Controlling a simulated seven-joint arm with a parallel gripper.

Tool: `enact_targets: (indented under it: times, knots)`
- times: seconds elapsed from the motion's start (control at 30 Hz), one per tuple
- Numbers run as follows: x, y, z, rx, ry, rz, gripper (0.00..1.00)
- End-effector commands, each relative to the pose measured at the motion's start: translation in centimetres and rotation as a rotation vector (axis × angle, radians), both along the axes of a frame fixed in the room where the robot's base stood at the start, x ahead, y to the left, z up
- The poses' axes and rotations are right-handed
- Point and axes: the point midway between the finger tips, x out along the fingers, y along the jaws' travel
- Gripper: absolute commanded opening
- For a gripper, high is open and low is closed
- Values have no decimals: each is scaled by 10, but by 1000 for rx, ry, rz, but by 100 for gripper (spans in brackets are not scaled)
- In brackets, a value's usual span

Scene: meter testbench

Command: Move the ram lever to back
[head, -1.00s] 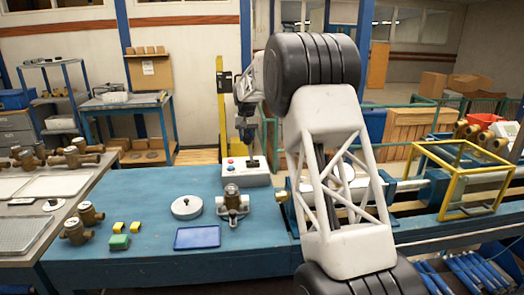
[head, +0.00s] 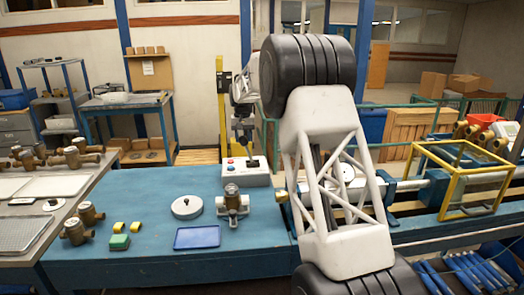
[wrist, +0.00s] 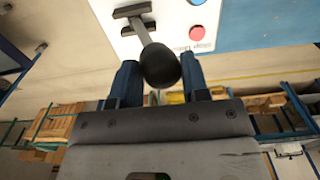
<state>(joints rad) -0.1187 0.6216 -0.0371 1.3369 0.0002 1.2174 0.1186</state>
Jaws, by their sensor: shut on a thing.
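In the head view my gripper (head: 246,145) is over the back right part of the box. The knob is hidden between the fingers there.
Red and blue buttons are on the box, with the red button (wrist: 196,4) beside the lever. A yellow post (head: 220,110) stands behind.

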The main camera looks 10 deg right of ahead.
Motion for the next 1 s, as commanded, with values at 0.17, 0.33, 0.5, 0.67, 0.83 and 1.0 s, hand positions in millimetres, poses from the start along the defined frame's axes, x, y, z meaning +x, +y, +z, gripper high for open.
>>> enact_targets:
  times: [0.17, 0.33, 0.5, 0.67, 0.83, 1.0]
  knots:
    - [-1, 5, -9, -1, 8, 0, 22]
    - [-1, 10, -12, -1, 9, 0, 24]
    - [-1, 15, -15, -1, 9, 0, 26]
    - [-1, 18, -17, -1, 9, 0, 26]
    - [-1, 19, -17, -1, 9, 0, 26]
    - [-1, 20, -18, -1, 9, 1, 54]
